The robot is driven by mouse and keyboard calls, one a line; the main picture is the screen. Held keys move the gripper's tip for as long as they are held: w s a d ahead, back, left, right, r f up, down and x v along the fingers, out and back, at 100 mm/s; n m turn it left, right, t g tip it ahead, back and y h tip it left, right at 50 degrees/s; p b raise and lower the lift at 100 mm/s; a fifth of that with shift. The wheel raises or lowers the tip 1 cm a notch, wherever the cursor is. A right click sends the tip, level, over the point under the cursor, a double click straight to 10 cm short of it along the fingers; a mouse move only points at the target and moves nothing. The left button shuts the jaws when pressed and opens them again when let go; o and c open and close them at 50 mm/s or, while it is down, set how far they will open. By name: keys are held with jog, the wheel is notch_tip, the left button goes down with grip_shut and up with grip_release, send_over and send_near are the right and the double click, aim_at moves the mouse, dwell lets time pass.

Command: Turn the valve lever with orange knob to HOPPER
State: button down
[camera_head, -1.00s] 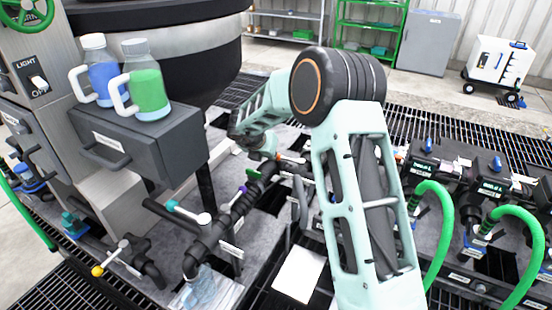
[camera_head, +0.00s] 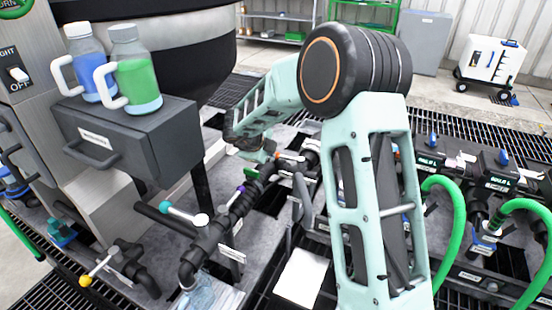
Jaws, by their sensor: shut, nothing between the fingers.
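An orange spot (camera_head: 277,155), probably the orange knob, shows on the pipe manifold (camera_head: 214,232) near the middle of the head view. A light handle runs right from it. My gripper (camera_head: 263,154) is just left of this spot, small and partly hidden by the arm and pipes. Its fingers look shut, with nothing seen held. I cannot tell whether it touches the lever. The HOPPER label cannot be read here.
Other levers have a yellow knob (camera_head: 85,281), a cyan knob (camera_head: 165,206) and a purple knob (camera_head: 240,188). A grey drawer box (camera_head: 150,145) carries a blue bottle (camera_head: 88,65) and a green bottle (camera_head: 136,75). Green hoses (camera_head: 447,240) stand at right.

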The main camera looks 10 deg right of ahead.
aim_at(282, 156)
jog(key=w+d+r+b+x, duration=0.1)
jog(key=x, duration=1.2)
jog(key=shift+w+r+b, duration=0.3)
jog(key=shift+r+b, duration=0.1)
jog(key=shift+w+r+p, duration=0.1)
jog(key=shift+r+p, duration=0.05)
jog(key=shift+p, duration=0.2)
jog(key=shift+w+d+p, duration=0.1)
jog(key=shift+w+p, duration=0.4)
jog(key=shift+p, duration=0.25)
jog(key=shift+w+d, duration=0.1)
jog(key=shift+w, duration=0.15)
jog(key=v, duration=1.1)
jog(key=shift+s+r, duration=0.15)
jog(key=shift+s, duration=0.3)
